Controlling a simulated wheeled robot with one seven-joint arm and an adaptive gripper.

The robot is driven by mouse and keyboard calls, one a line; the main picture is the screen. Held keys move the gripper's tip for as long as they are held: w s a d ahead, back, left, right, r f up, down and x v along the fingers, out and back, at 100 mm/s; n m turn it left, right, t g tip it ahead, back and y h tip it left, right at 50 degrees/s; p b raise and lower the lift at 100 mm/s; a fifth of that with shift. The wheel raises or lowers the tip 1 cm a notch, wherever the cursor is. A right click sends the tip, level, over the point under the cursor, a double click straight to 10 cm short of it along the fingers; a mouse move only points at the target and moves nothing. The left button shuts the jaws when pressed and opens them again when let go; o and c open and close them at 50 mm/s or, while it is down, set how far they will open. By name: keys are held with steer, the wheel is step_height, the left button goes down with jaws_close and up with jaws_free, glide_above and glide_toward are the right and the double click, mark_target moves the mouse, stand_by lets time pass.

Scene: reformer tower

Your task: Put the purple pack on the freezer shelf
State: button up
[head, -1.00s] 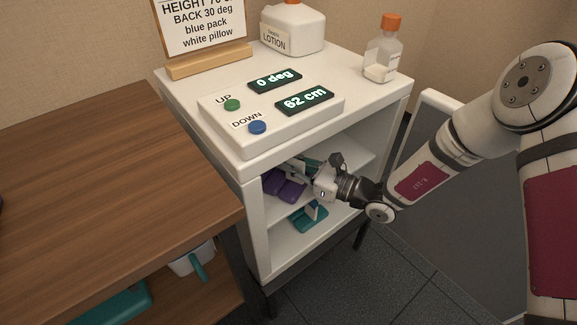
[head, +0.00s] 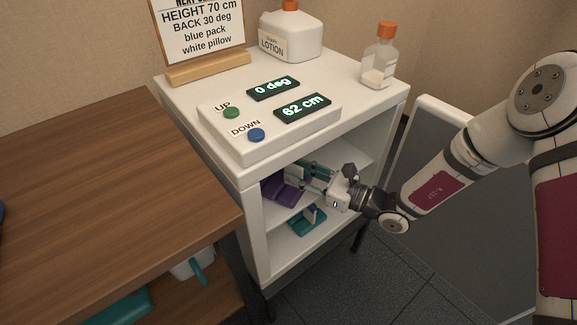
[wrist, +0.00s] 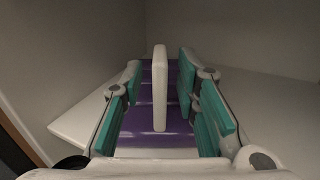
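The purple pack (head: 281,188) lies on the upper inner shelf of the white cabinet, near its left wall. In the wrist view the ribbed purple pack (wrist: 151,121) lies flat ahead, with a white upright tab (wrist: 160,88) above its middle. My gripper (head: 312,172) is inside the cabinet opening, just right of the pack. Its teal-padded fingers (wrist: 160,85) are spread on both sides of the tab, with visible gaps. Part of the pack is hidden by the fingers in both views.
A teal pack (head: 307,221) with an upright tab sits on the shelf below. The cabinet top (head: 345,105) carries a control box, a lotion bottle and an orange-capped bottle. A wooden table (head: 90,190) stands left, with a white mug (head: 192,263) beneath its top.

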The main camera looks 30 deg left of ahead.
steer(key=d+p, duration=0.2)
steer(key=d, duration=0.6)
steer(key=shift+d, duration=0.3)
steer(key=s+d+r+n+g+h, duration=0.3)
steer(key=s+d+r+n, duration=0.25)
steer(key=r, duration=0.35)
steer(key=s+d+r+n+g+h, duration=0.3)
steer(key=s+d+r+n+h, duration=0.1)
steer(key=s+r+n, duration=0.4)
steer(key=s+d+r+n+t+h, duration=0.2)
steer(key=s+d+h, duration=0.3)
steer(key=s+d, duration=0.3)
steer(key=s+d+r+n+t+h, duration=0.2)
steer(key=s+d+r+t+h, duration=0.2)
steer(key=d, duration=1.1)
steer(key=s+h, duration=0.2)
steer(key=s, duration=0.1)
steer(key=shift+s+d+r, duration=0.15)
steer(key=shift+s+d, duration=0.2)
steer(key=shift+n, duration=0.25)
